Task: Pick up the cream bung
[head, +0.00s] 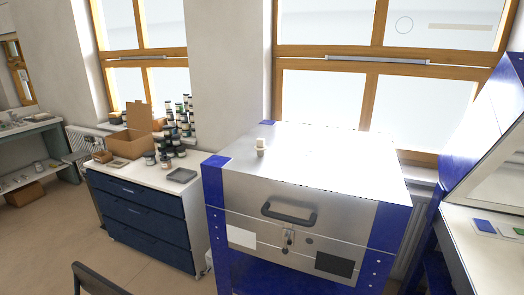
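The cream bung (261,143) is a small pale piece near the back left of the kiln's top. It stands upright and looks narrower low down. Whether it sits in a hole or on the surface is too small to tell. The kiln (330,165) is a bare metal box with blue corners, a dark front handle (289,214) and a latch below it. Its lid looks shut. Neither of my grippers is in view, and nothing touches the bung.
The kiln top around the bung is clear. A blue drawer cabinet (140,222) to the left holds a cardboard box (129,142), several jars and a dark tray (182,175). A blue-framed bench (478,245) stands close on the right. A dark chair-like frame (92,278) shows at the lower left.

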